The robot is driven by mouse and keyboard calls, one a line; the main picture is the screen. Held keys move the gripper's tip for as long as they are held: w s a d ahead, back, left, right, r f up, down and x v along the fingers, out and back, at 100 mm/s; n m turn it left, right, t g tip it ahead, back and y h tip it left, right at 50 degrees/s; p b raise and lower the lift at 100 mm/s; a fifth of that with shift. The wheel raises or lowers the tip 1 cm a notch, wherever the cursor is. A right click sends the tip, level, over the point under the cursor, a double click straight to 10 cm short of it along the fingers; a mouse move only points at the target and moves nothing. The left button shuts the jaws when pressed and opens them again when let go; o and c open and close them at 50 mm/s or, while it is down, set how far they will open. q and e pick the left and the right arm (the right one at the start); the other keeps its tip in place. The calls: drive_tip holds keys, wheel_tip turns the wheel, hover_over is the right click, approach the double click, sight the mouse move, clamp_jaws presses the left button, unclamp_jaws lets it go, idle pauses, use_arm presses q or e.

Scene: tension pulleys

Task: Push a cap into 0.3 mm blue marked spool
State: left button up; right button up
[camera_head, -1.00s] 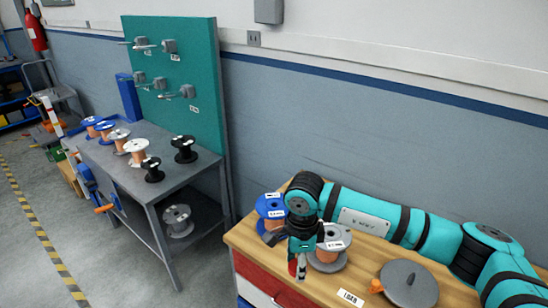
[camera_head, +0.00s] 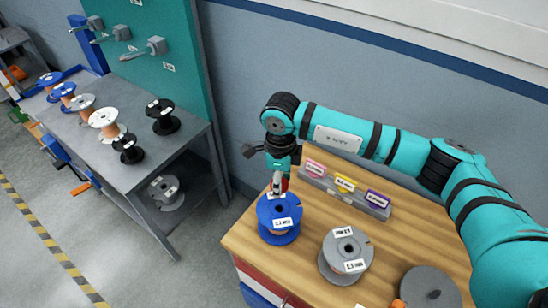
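The fingertips look close to or touching the flange; I cannot tell which. They are small and partly hidden, so whether they are open or hold a cap is unclear. A small red patch shows beside them. A grey spool (camera_head: 338,268) stands to the right. My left gripper is out of view.
A grey block with pink, yellow and purple labels (camera_head: 333,191) lies behind the spools. A grey disc (camera_head: 430,287) is at lower right. A grey bench (camera_head: 85,143) at left holds several spools beside a green panel (camera_head: 185,55).

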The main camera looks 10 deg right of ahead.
drive_tip(key=shift+s+r, duration=0.2)
drive_tip(key=shift+s, duration=0.35)
drive_tip(key=shift+s+f, duration=0.1)
drive_tip(key=shift+s, duration=0.15)
drive_tip(key=shift+f+b, duration=0.25)
drive_tip(key=shift+b, duration=0.05)
drive_tip(key=f, duration=0.1)
drive_tip(key=f+b, duration=0.1)
drive_tip(key=shift+w+f, duration=0.35)
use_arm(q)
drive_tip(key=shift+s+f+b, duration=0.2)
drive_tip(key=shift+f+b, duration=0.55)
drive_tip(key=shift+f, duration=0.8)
use_arm(e)
drive_tip(key=shift+f, duration=1.7)
use_arm(q)
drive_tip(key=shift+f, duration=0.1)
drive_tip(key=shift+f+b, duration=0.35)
drive_tip(key=shift+b, duration=0.15)
use_arm(e)
drive_tip(key=shift+s+f, duration=0.1)
drive_tip(key=shift+f, duration=0.1)
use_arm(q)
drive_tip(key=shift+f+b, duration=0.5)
